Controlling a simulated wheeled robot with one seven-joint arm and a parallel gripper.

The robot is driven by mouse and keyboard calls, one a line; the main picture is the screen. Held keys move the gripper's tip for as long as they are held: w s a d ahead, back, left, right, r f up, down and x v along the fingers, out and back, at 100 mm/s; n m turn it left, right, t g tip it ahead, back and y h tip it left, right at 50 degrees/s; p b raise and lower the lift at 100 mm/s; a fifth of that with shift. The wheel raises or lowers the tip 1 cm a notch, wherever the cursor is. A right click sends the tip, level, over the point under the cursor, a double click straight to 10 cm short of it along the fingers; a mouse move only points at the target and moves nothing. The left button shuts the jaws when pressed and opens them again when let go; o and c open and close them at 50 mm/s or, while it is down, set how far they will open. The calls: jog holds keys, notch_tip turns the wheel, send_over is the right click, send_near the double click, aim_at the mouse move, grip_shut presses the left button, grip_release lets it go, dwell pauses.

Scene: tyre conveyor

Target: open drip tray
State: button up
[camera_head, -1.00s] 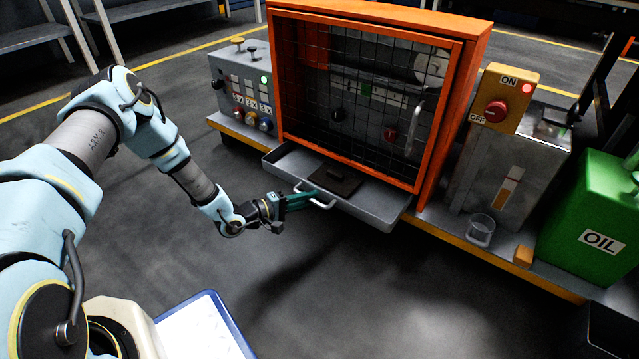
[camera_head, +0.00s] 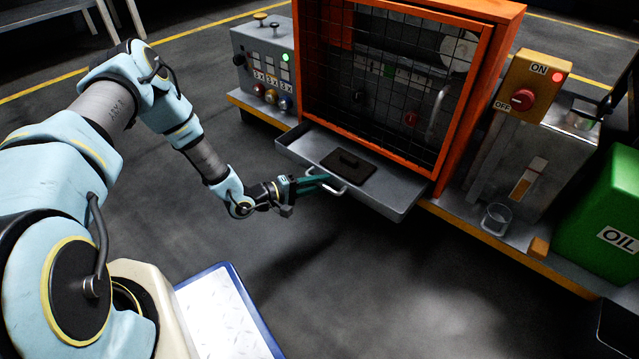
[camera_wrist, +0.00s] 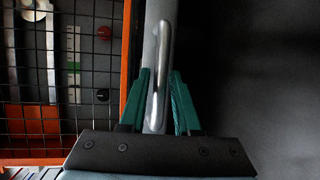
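The drip tray (camera_head: 395,196) is a shallow grey tray under the orange cabinet. It is slid part of the way out at the front, and a dark plate with a small grip lies in it. Its handle (camera_head: 341,190) is a pale metal bar on the front wall. My gripper (camera_head: 322,181) has its green fingers at this handle. In the wrist view the handle (camera_wrist: 158,70) stands between the two fingers of my gripper (camera_wrist: 160,98), which look closed around it. The back of the tray is hidden beneath the cabinet.
The orange cabinet (camera_head: 456,100) has a mesh door above the tray. The floor before the tray is clear.

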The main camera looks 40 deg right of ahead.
jog(key=p+v, duration=0.3)
jog(key=v, duration=0.7)
jog(key=shift+a, duration=0.4)
jog(key=shift+r, duration=0.1)
